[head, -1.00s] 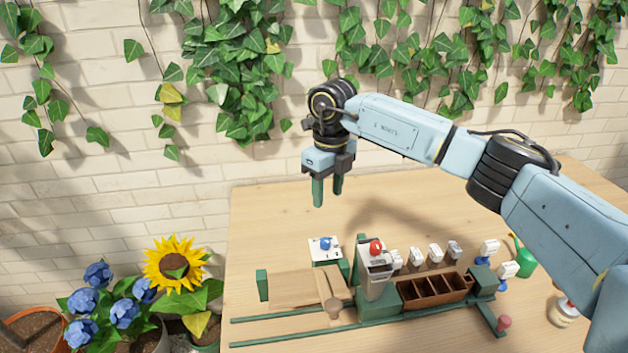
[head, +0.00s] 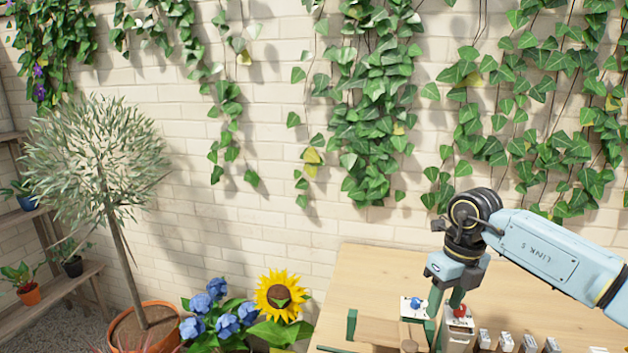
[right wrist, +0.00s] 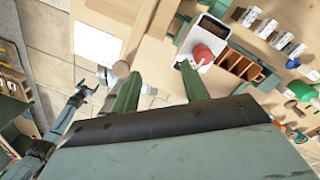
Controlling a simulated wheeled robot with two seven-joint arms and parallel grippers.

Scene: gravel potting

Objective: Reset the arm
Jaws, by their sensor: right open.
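My right gripper (head: 447,300) is at the right in the head view, pointing down above the left part of the bench fixture. Its two green fingers are apart with nothing between them; the tips partly overlap the fixture in the picture. In the right wrist view the open fingers (right wrist: 160,88) show over the bench, one near a device with a red knob (right wrist: 203,54).
The wooden table (head: 385,275) carries a box with a blue knob (head: 412,306), the red-knob device (head: 459,313) and several small white-labelled items. A sunflower (head: 281,295), blue flowers and a potted tree (head: 100,165) stand left. An ivy-covered wall is behind; air above the table is clear.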

